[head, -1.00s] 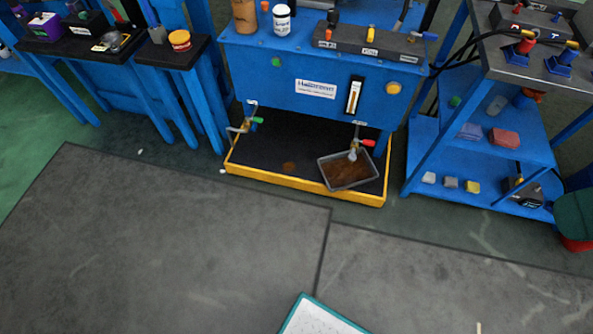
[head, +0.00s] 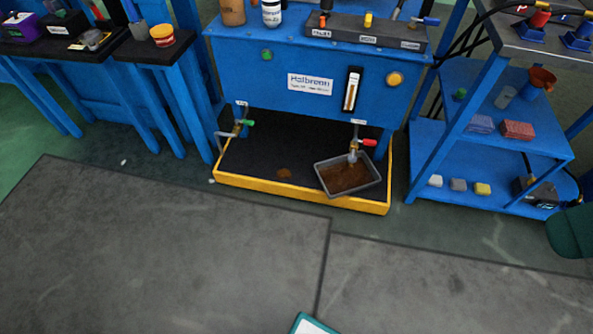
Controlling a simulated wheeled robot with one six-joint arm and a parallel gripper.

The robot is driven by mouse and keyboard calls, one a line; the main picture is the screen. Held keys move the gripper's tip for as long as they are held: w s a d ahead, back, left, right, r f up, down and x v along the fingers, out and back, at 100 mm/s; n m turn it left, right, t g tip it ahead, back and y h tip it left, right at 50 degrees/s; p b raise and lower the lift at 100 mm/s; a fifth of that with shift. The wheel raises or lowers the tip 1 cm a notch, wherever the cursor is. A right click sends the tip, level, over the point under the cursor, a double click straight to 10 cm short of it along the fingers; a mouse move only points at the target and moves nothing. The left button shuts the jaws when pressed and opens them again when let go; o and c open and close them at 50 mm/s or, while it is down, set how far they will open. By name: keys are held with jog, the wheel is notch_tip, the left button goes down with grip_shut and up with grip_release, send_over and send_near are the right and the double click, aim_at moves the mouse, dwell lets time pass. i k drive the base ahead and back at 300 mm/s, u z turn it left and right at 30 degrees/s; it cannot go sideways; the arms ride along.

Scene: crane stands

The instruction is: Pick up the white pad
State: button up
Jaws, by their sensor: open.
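The white pad (head: 435,181) is a small pale block on the lower shelf of the blue rack at the right of the head view. It is the left one of a row, with a grey block (head: 458,185) and a yellow block (head: 482,189) to its right. The blocks lie apart, and nothing covers the white one. My gripper is not in view, so its place relative to the pad does not show.
A blue rig stands in the middle over a yellow-edged tray (head: 300,197), with a grey pan (head: 347,177) under its tap. Rack posts (head: 455,130) flank the shelf. Dark mats (head: 160,255) cover clear floor in front. A dark green object (head: 570,232) is at the right edge.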

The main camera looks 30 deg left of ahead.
aim_at(435, 180)
jog(key=k, duration=0.6)
jog(key=u, duration=0.1)
jog(key=i, duration=1.55)
jog(key=z, duration=0.7)
